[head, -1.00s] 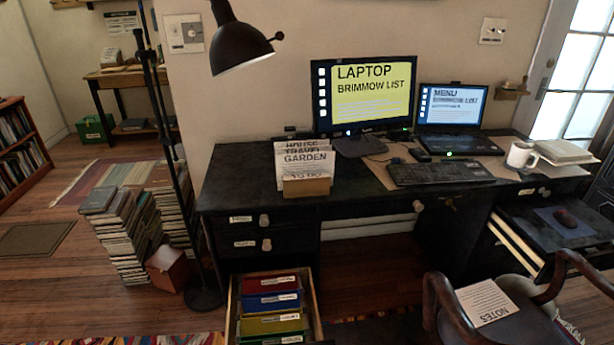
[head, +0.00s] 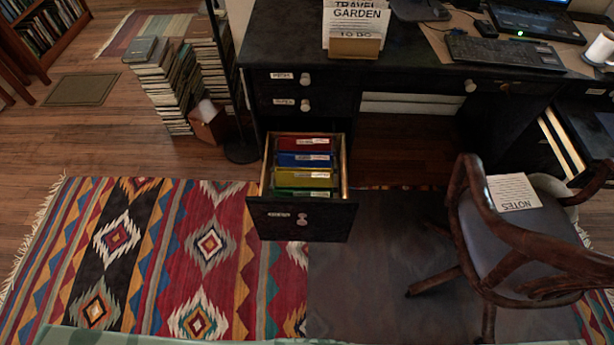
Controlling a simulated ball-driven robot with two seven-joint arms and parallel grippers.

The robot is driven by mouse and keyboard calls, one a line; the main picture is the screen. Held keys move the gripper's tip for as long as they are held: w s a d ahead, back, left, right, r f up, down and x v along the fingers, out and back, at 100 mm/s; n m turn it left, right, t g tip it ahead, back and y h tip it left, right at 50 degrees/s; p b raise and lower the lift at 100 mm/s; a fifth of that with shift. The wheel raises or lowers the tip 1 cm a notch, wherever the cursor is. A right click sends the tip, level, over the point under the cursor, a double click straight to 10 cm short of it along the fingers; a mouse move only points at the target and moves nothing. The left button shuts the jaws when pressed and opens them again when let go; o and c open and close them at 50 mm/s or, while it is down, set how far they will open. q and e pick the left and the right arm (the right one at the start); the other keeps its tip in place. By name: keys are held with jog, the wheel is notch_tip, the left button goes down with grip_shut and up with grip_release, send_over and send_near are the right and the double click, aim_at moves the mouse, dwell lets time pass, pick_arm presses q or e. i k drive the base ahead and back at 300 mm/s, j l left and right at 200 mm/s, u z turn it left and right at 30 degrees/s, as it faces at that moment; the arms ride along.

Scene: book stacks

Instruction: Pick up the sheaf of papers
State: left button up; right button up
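White papers headed NOTES (head: 514,192) lie on the grey seat of the wooden armchair (head: 470,225) at the right. They look flat, and I cannot tell how many sheets there are. Upright papers labelled TRAVEL, GARDEN and TO DO (head: 355,20) stand in a brown holder (head: 354,46) on the dark desk (head: 290,40), cut off by the top edge. Neither of my grippers is in view.
An open drawer (head: 302,220) with red, blue, yellow and green folders juts from the desk. A patterned rug (head: 165,255) and dark mat (head: 370,270) cover the floor in front. Book stacks (head: 165,85), a small bin (head: 208,125) and a lamp base (head: 241,150) stand left.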

aim_at(336, 18)
jog(key=k, duration=0.2)
jog(key=k+z, duration=0.15)
jog(key=z, duration=0.2)
jog(key=k+z, duration=0.15)
jog(key=z, duration=0.25)
jog(key=k+l+z, duration=0.15)
jog(key=z, duration=0.2)
jog(key=i+j, duration=0.15)
jog(key=j, duration=0.35)
jog(key=i+j+z, duration=0.1)
jog(key=j, duration=0.45)
jog(key=i+j, duration=0.15)
jog(key=j, duration=0.4)
jog(key=i+j+z, duration=0.15)
jog(key=j, duration=0.9)
jog(key=i+z, duration=0.05)
